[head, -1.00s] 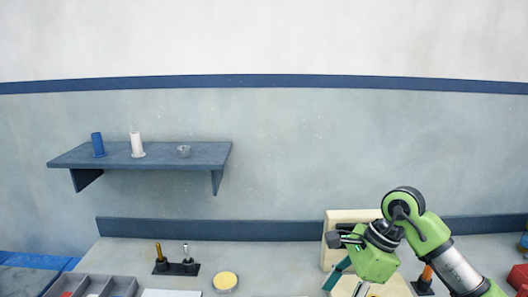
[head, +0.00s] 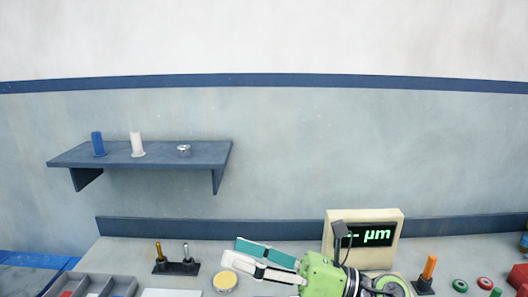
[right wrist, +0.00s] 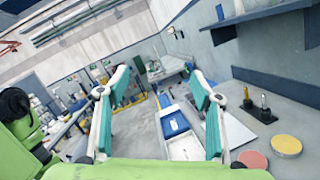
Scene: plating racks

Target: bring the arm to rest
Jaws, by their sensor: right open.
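My right gripper (head: 238,251) is low in the head view, pointing left over the bench, its green wrist in front of the foot of the display box. Its two teal-and-white fingers stand apart with nothing between them. In the right wrist view the open fingers (right wrist: 158,85) show wide apart, with the room and a blue-and-white bench area seen beyond them. The left gripper shows in neither view.
The display box (head: 333,217) reads "- µm". A two-post black stand (head: 176,269) and a yellow disc (head: 226,281) are near my fingers. An orange-handled tool (head: 429,268) and a divided tray (head: 122,284) flank them. A wall shelf (head: 210,155) hangs above left.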

